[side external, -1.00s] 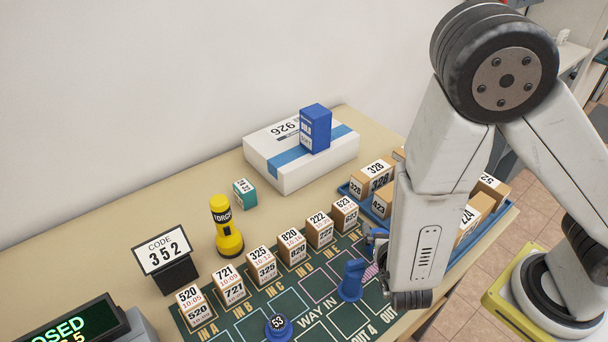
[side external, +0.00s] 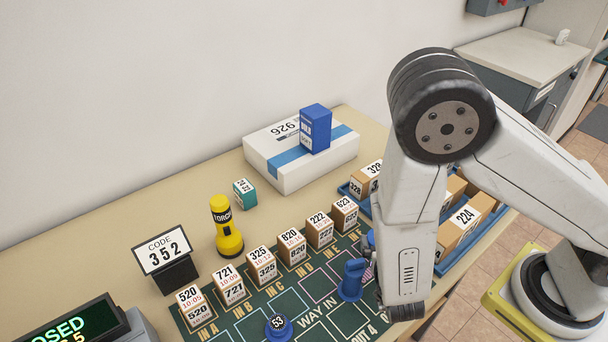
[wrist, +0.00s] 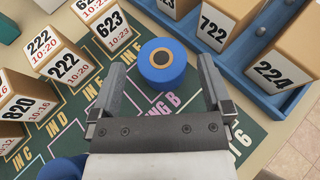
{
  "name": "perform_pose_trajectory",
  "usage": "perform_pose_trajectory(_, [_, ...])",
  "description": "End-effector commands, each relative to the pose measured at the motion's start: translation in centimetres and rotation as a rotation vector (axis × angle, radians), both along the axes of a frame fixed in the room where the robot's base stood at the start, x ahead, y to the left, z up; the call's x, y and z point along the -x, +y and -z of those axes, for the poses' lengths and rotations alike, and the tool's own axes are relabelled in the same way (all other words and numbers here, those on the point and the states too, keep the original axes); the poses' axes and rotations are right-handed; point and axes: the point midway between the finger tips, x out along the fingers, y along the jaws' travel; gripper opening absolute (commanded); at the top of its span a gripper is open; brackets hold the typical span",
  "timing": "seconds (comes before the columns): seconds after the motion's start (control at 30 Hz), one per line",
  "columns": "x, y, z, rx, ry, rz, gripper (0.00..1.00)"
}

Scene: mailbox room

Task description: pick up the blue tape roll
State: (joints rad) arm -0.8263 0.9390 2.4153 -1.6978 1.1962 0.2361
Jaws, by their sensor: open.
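The blue tape roll (wrist: 162,70) lies flat on the green mat in the wrist view, with a tan ring and dark hole on top. In the side view, only a blue edge of the tape roll (side external: 369,241) shows left of my arm. My gripper (wrist: 161,78) is open and empty in the wrist view. Its two fingers point toward the roll, one on each side, with visible gaps. I cannot tell the height of the fingertips above the mat. My arm hides the fingers in the side view.
Several numbered boxes stand in a row on the mat, including 623 (side external: 344,214). A blue tray (side external: 455,262) of boxes is to the right. A blue stamp-like piece (side external: 351,282) stands near my arm. A yellow torch (side external: 226,230) stands farther left.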

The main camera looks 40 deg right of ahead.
Motion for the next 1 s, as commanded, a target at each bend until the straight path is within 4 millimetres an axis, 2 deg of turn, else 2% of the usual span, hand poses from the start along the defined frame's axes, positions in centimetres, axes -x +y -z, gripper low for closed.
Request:
perform_pose_trajectory(0.33, [0.0, 0.0, 2.8, 0.002, 0.001, 0.000, 1.00])
perform_pose_trajectory(0.7, [-2.0, -1.7, 3.6, 0.000, 0.000, 0.002, 1.00])
perform_pose_trajectory(1.0, [-2.1, -1.8, 3.7, -0.001, -0.001, 0.000, 1.00])
